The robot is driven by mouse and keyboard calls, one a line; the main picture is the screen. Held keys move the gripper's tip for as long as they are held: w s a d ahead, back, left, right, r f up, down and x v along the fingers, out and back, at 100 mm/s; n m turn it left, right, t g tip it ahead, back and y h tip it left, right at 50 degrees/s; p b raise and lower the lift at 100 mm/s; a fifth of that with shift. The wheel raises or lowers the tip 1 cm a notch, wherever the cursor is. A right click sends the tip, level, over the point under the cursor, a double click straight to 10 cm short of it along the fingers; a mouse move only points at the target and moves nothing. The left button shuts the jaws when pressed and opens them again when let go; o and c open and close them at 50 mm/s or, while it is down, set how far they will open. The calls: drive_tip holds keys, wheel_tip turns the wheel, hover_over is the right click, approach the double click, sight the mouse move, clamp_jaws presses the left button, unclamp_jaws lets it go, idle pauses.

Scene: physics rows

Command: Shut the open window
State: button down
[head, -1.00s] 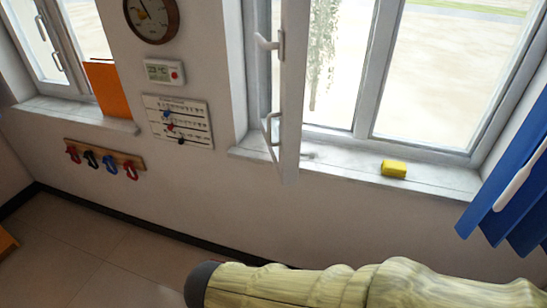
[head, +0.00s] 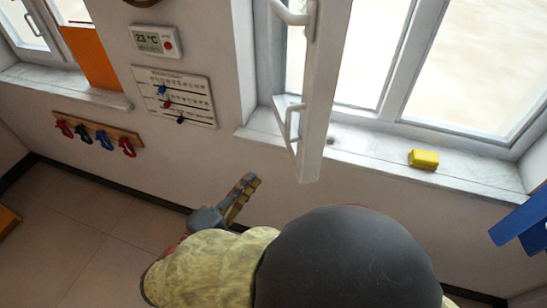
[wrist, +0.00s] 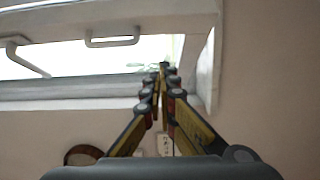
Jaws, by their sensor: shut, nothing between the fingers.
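The open window's sash (head: 322,95) stands swung into the room, nearly edge-on in the head view. It carries a white lever handle (head: 290,14) near the top of the picture and a white pull bar (head: 293,122) lower down. The pull bar (wrist: 112,41) and lever also show at the upper left of the wrist view. My gripper (head: 250,184) is left of and below the sash's lower end in the head view, apparently apart from it. Its fingers (wrist: 164,70) are together with nothing between them.
A yellow block (head: 424,159) lies on the windowsill (head: 380,168). A blue curtain (head: 525,220) hangs at the right. On the wall are a thermostat (head: 155,41), a slider board (head: 175,97) and a hook rail (head: 97,133). An orange panel (head: 92,57) stands on the left sill.

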drive_tip(key=s+d+b+x, duration=0.1)
drive_tip(key=d+b+x, duration=0.1)
drive_tip(key=x, duration=1)
drive_tip(key=shift+d+b, duration=0.3)
drive_tip(key=shift+d, duration=0.05)
drive_tip(key=shift+s, duration=0.1)
